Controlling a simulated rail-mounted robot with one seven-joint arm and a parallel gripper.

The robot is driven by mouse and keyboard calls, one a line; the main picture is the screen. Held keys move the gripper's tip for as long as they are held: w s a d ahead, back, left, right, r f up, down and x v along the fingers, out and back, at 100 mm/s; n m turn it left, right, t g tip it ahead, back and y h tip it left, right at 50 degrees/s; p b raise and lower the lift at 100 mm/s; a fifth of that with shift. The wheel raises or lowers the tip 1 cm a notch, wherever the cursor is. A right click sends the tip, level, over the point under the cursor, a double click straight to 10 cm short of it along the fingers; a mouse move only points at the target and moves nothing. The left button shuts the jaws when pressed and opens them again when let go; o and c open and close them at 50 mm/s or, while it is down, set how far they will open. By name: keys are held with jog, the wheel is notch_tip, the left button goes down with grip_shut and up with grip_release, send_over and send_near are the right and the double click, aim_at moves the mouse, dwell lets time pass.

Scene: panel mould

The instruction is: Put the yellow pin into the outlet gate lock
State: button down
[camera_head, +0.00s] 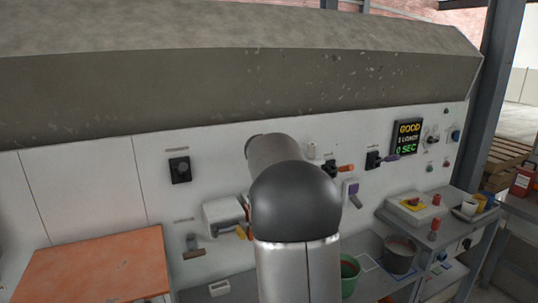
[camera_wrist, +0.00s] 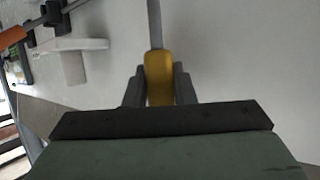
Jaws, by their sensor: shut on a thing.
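My gripper (camera_wrist: 158,88) is shut on the yellow pin (camera_wrist: 159,77) in the wrist view, with a dark finger on each side of its yellow grip. The pin's grey metal rod (camera_wrist: 154,25) points away from the gripper and runs out of the top of the picture. In the head view my arm hides my gripper. A small yellow piece (camera_head: 240,232) shows left of my arm there; I cannot tell whether it is the pin. I cannot tell which fitting is the outlet gate lock.
The orange handle (camera_wrist: 12,38) and a white bracket (camera_wrist: 72,52) show in the wrist view. A green bucket (camera_head: 349,275) and grey bucket (camera_head: 399,256) stand below, right.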

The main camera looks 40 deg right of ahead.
jog(key=shift+f+b, duration=0.45)
jog(key=shift+f, duration=0.2)
jog(key=shift+b, duration=0.7)
dwell(1.5)
jog(key=shift+f+b, duration=2.85)
jog(key=shift+b, duration=0.25)
jog(key=c, duration=1.1)
grip_release()
jog(key=b+v, duration=0.3)
jog(key=v, duration=1.4)
jog(key=shift+s+a+r+b, duration=0.1)
jog(key=shift+a+r+b, duration=0.05)
jog(key=shift+b, duration=0.25)
